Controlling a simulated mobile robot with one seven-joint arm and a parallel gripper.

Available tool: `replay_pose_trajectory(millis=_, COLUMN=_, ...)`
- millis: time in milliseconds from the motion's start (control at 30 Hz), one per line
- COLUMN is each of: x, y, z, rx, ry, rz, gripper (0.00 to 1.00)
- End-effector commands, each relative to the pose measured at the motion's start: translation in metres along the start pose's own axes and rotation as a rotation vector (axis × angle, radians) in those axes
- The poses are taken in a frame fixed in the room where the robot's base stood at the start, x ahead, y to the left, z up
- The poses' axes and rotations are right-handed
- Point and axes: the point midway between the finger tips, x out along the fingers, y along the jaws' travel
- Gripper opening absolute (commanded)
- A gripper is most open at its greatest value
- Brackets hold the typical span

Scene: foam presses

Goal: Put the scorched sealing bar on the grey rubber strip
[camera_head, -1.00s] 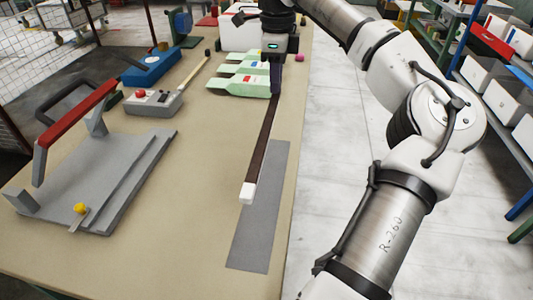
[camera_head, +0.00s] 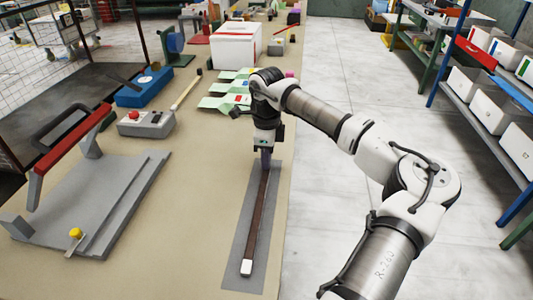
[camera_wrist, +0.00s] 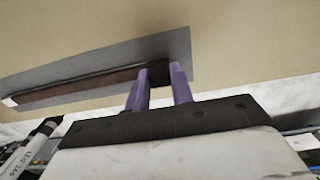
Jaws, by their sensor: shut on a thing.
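The scorched sealing bar (camera_head: 257,222) is a long dark brown bar with a white end. It lies along the grey rubber strip (camera_head: 238,250), within its outline in the head view. My gripper (camera_head: 265,160) is shut on the bar's far end, pointing down. In the wrist view the purple fingers (camera_wrist: 158,88) straddle the dark end of the bar (camera_wrist: 90,85), over the grey strip (camera_wrist: 120,50). Whether the bar touches the strip along its whole length is hard to tell.
A grey press with a red handle (camera_head: 75,138) stands on the left of the table. A grey control box (camera_head: 146,124), green-white packets (camera_head: 222,100) and a white box (camera_head: 235,45) lie farther back. The table's right edge runs close beside the strip.

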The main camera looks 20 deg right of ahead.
Motion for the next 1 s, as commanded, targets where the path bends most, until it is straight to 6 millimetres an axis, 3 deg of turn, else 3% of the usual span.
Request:
replay_pose_trajectory(millis=300, x=0.004, y=0.0, z=0.0, rx=0.0, ry=0.0, rz=-0.001, gripper=0.0)
replay_pose_trajectory(millis=333, x=0.002, y=0.0, z=0.0, rx=0.0, ry=0.0, rz=-0.001, gripper=0.27)
replay_pose_trajectory(millis=467, x=0.002, y=0.0, z=0.0, rx=0.0, ry=0.0, rz=-0.001, gripper=0.44)
replay_pose_trajectory(millis=867, x=-0.005, y=-0.001, z=0.0, rx=0.0, ry=0.0, rz=-0.003, gripper=0.45)
replay_pose_trajectory(millis=1000, x=-0.027, y=-0.001, z=0.0, rx=0.001, ry=0.002, rz=-0.005, gripper=0.45)
